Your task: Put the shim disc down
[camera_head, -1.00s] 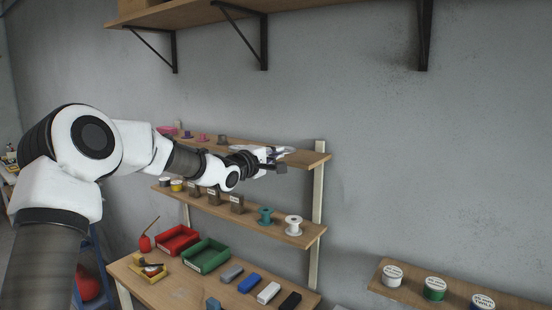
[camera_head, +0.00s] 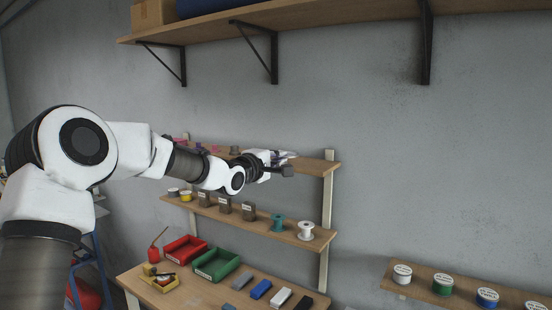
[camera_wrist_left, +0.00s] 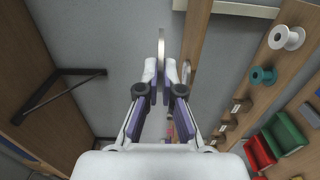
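The shim disc (camera_wrist_left: 161,48) is a thin pale grey plate seen edge-on in the left wrist view. It sits between the fingertips of my left gripper (camera_wrist_left: 161,72), which looks shut on it. In the head view my left gripper (camera_head: 284,164) is at the right part of the top wall shelf (camera_head: 318,165), with the disc (camera_head: 288,154) roughly level. In the wrist view the disc stands apart from the shelf plank (camera_wrist_left: 192,40), on its upper side. My right gripper is not in view.
Small purple and pink pieces stand farther left on the top shelf. A lower shelf (camera_head: 262,225) holds a teal spool (camera_head: 277,223), a white spool (camera_head: 306,231) and dark blocks. Red (camera_head: 185,249) and green (camera_head: 216,264) bins are below. A bracketed shelf (camera_head: 300,17) hangs above.

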